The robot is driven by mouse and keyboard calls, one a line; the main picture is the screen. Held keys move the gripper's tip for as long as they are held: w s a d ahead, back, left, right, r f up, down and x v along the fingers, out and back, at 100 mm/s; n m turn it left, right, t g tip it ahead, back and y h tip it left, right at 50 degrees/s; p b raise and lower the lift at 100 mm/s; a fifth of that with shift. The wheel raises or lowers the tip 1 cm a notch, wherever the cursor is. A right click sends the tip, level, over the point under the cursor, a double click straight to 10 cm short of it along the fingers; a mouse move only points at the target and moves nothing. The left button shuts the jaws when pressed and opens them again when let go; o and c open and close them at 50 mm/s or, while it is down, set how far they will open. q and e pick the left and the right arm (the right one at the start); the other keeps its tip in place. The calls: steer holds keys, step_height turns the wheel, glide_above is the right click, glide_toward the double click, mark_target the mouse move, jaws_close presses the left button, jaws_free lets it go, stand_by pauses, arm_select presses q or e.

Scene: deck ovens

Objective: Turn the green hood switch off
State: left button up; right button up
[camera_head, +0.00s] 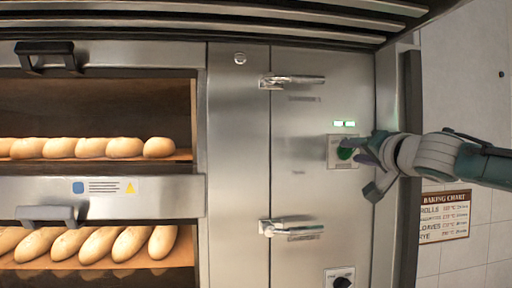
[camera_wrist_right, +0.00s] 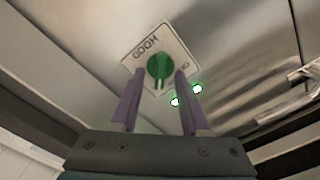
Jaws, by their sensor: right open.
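The green hood switch (camera_head: 344,153) is a round knob on a pale square plate on the steel panel, partly hidden by my gripper in the head view. In the right wrist view the green knob (camera_wrist_right: 159,68) sits on a plate marked HOOD, which appears upside down. Two green lights (camera_head: 344,124) glow above the plate. My right gripper (camera_head: 362,160) is at the knob, coming from the right. In the wrist view its two purple fingers (camera_wrist_right: 158,90) are apart, one to each side of the knob's lower part; contact cannot be told. My left gripper is not in view.
A black knob (camera_head: 342,282) is lower on the same panel. Metal handles (camera_head: 292,81) and (camera_head: 291,228) stick out left of the switch. Oven decks with bread loaves (camera_head: 100,148) are at the left. A baking chart (camera_head: 444,216) hangs on the right wall.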

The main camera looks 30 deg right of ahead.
jaws_close()
stand_by(0.3)
stand_by(0.3)
